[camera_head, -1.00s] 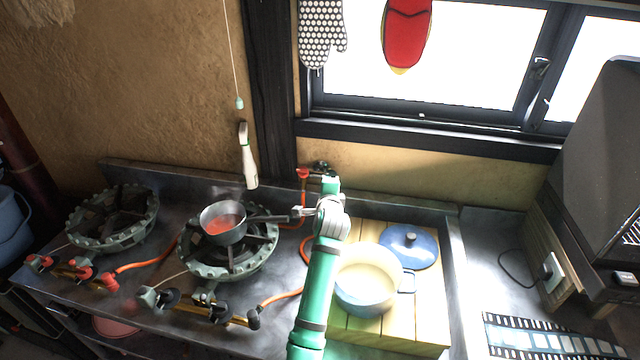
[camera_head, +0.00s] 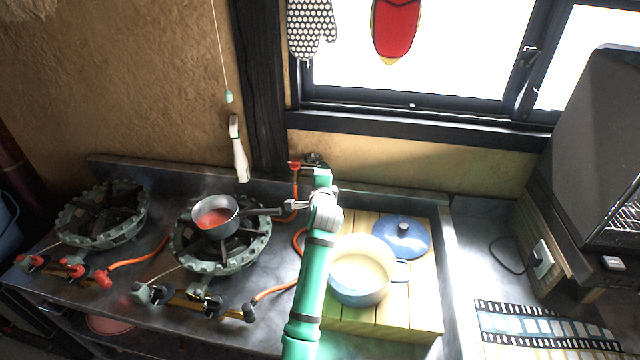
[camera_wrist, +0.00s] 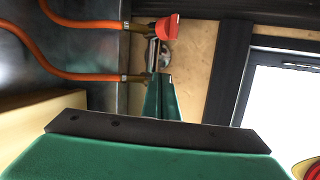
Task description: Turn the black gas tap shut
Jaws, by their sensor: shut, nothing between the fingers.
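A black tap (camera_head: 314,158) sits low on the wall behind the counter, right of a red tap (camera_head: 295,166). Black handles also show on the stove front, such as one black knob (camera_head: 250,312). My gripper (camera_head: 322,176) is shut and empty, just in front of the black wall tap; I cannot tell whether they touch. In the wrist view the green fingers (camera_wrist: 159,80) are together, pointing at the pipe fitting, with the red tap handle (camera_wrist: 167,27) above them. The black tap's handle is not clear there, perhaps hidden behind the fingers.
A saucepan of red liquid (camera_head: 216,219) stands on the middle burner, its handle reaching near my wrist. A blue pot (camera_head: 361,290) and blue lid (camera_head: 402,238) rest on a wooden board (camera_head: 400,315). Orange hoses (camera_wrist: 75,72) run to the fittings.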

